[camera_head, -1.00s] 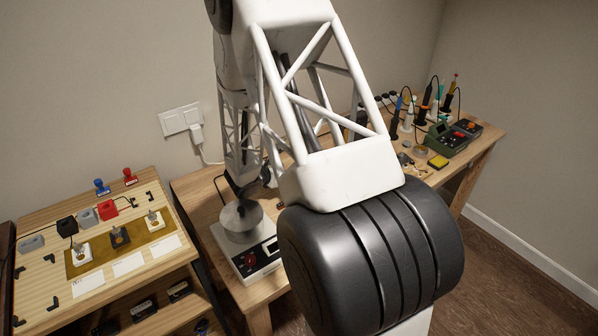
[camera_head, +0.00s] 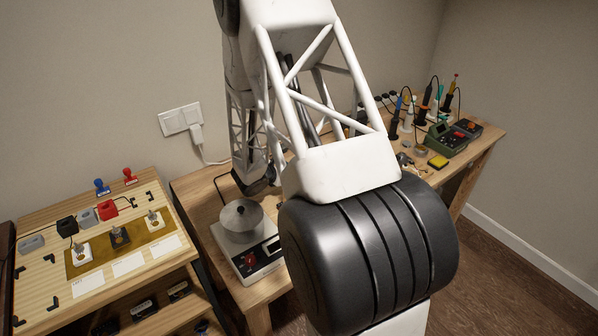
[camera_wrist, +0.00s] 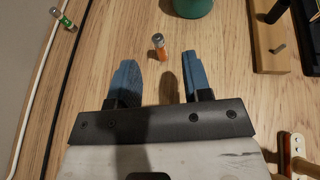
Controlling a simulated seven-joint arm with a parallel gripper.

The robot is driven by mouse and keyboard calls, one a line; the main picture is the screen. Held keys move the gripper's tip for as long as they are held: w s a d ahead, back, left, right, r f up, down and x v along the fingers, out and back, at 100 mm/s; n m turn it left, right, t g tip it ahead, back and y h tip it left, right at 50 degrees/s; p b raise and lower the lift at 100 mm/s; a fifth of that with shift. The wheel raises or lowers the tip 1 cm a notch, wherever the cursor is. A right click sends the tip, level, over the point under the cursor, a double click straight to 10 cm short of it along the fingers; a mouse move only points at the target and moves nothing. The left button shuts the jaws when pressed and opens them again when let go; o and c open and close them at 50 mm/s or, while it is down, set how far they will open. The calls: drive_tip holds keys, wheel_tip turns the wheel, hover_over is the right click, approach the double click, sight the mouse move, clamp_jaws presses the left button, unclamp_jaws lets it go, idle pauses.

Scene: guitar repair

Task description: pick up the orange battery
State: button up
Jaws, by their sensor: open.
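The orange battery (camera_wrist: 159,48), with a silver end, stands or leans on the wooden table in the wrist view. It is ahead of my gripper (camera_wrist: 160,70), roughly midway between the two blue fingers and just beyond their tips. My gripper is open with nothing between the fingers. The battery touches neither finger. In the head view my own arm hides the gripper, and I cannot see the battery there.
A green battery (camera_wrist: 64,20) lies at the upper left beside a white and a black cable. A green round container (camera_wrist: 192,5) is beyond the orange battery. A wooden block with a metal peg (camera_wrist: 268,40) stands at right.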

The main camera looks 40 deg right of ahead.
drive_tip(key=shift+x, duration=2.65)
drive_tip(key=shift+w, duration=0.1)
drive_tip(key=shift+a, duration=0.1)
clamp_jaws()
